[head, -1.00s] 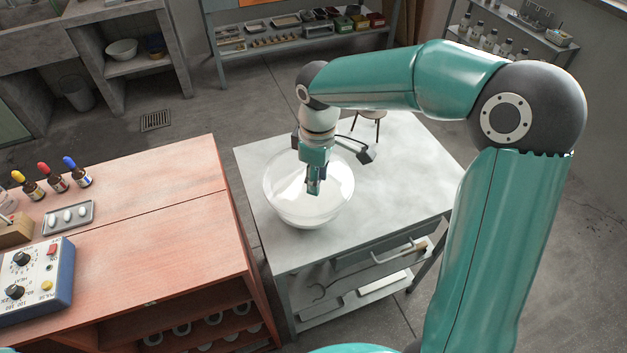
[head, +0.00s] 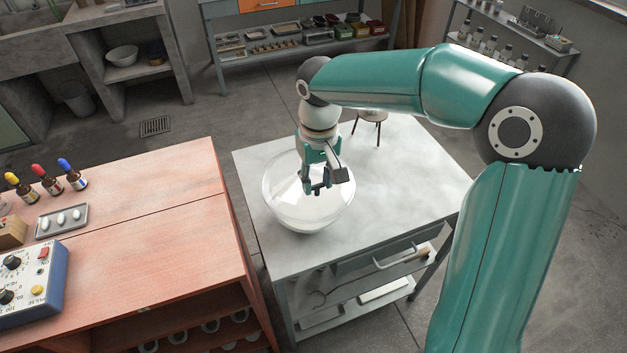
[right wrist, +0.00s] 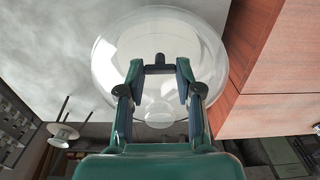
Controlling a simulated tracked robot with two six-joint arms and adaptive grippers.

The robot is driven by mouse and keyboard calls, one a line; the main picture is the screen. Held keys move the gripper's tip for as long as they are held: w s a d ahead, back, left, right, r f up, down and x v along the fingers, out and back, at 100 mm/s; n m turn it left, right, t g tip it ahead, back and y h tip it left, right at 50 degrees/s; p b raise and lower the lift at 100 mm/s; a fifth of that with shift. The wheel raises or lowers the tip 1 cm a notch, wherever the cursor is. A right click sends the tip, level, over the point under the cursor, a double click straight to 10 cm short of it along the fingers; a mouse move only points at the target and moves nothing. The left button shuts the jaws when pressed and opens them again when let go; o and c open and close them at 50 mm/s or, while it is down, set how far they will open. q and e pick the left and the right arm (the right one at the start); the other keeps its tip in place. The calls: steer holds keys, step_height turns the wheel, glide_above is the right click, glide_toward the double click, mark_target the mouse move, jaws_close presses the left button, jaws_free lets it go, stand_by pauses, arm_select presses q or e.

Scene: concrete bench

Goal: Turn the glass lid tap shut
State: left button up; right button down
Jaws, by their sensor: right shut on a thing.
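The glass lid (head: 333,205) is clear and domed, and tops a round glass vessel on the grey bench. It also shows in the right wrist view (right wrist: 112,62). The tap (right wrist: 160,69) is a small dark piece with a crossbar over the lid's middle. My right gripper (head: 318,189) reaches down over the lid. In the right wrist view, the fingertips (right wrist: 160,72) sit on either side of the tap's bar, shut on it. The fingers hide much of the tap in the head view. My left gripper is not in view.
The grey bench top (head: 405,185) is clear to the right of the vessel. A reddish bench (head: 150,240) at left holds dropper bottles (head: 50,184), a small tray (head: 62,222) and a blue control box (head: 32,285).

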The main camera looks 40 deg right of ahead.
mark_target(318, 184)
stand_by(0.3)
steer(key=c, duration=1)
jaws_free()
steer(key=shift+c, duration=0.2)
steer(key=shift+r, duration=0.1)
step_height(318, 184, up, 12)
steer(key=shift+d, duration=0.1)
